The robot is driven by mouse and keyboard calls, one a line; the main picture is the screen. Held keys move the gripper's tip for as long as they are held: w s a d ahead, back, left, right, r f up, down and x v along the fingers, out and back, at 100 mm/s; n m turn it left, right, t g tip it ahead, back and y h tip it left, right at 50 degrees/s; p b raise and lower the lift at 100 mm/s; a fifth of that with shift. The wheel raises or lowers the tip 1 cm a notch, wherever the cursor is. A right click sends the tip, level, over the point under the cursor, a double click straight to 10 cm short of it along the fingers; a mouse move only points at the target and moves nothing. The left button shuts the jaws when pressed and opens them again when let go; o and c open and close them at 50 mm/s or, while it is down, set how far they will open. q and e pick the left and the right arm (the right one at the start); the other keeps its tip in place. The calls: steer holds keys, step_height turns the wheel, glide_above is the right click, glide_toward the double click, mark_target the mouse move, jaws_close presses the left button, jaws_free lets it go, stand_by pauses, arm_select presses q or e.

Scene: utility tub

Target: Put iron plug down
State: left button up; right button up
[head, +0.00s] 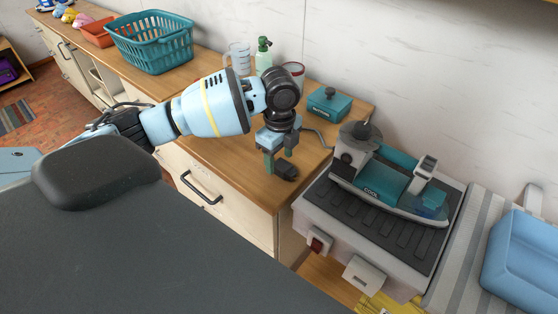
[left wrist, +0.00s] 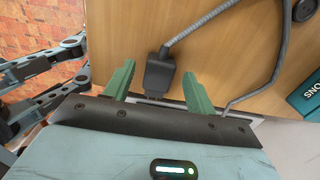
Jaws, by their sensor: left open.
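The iron plug (head: 287,172) is a dark block on the wooden counter near its front edge. In the left wrist view the plug (left wrist: 160,74) lies between the two green fingers, with a gap on each side, and its grey cord runs off to the upper right. My left gripper (head: 278,164) is open above the counter, fingers pointing down around the plug. The fingers (left wrist: 159,86) do not touch it in the wrist view. The teal iron (head: 385,183) rests on its grey station to the right. My right gripper is in neither view.
The wooden counter (head: 230,165) is bare in front of the gripper. A teal box (head: 329,104), a green-topped bottle (head: 264,55), a clear jug (head: 238,57) and a teal basket (head: 150,42) stand behind. A blue tub (head: 525,262) is at right.

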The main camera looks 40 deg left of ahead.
mark_target(279, 163)
arm_select(q)
step_height(279, 163, up, 10)
steer(key=shift+p, duration=0.3)
stand_by(0.5)
